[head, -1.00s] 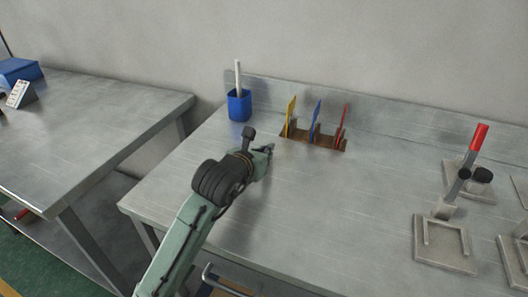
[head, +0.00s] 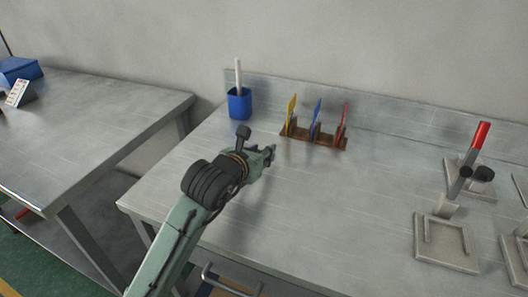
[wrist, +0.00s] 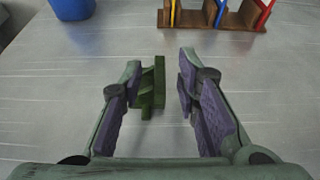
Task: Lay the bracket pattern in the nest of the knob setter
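My gripper (wrist: 168,82) is over the table, and its fingers stand apart in the wrist view. A small dark green stepped piece (wrist: 152,86), likely the bracket pattern, is between them, close against the left finger. A gap separates it from the right finger. I cannot tell whether it rests on the table. In the head view my gripper (head: 271,153) is left of and in front of the wooden rack; the green piece is not clear there. At right, grey fixtures with shallow nests (head: 446,243) stand on the table, one red-handled lever (head: 481,135) among them. The knob setter cannot be singled out.
The wooden rack (head: 327,141) holds yellow, blue and red flat tools. A blue cup (head: 239,104) with a white rod stands behind my gripper. The table between rack and fixtures is clear. Another table (head: 95,115) is at left, across a gap.

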